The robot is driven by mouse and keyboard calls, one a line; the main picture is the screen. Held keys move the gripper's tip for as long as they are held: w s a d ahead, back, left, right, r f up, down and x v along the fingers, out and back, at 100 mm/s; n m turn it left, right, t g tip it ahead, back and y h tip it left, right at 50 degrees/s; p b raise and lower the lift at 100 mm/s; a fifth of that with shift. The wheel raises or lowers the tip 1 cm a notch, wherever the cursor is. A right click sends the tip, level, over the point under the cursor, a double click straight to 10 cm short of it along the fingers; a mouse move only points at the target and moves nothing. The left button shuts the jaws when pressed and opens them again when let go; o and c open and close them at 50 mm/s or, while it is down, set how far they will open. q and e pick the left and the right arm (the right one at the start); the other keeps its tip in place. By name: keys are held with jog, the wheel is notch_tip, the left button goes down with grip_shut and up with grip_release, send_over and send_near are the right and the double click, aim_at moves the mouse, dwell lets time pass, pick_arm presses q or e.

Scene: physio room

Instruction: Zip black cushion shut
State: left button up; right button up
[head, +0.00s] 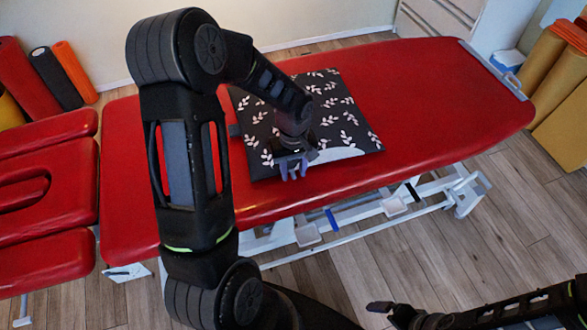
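The black cushion (347,117) has a pale leaf pattern and lies flat on the red treatment table (430,90). A plain pale patch shows at its near edge. My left gripper (293,170) is over the cushion's near edge, fingers pointing toward the front. Its fingers look slightly apart, but what lies between them is too small to tell. The zip and its slider cannot be made out; my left arm covers part of the cushion. My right gripper (378,307) is low at the bottom right, away from the table, and its fingers are not clear.
Rolled mats (75,72) stand at the back left, and tan mats (562,90) at the right. A white cabinet (440,18) is behind the table. The table's metal frame (370,212) shows below. The table's right half is bare.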

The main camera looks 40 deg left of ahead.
pick_arm(q)
grip_shut()
dwell(0.3)
dwell(1.1)
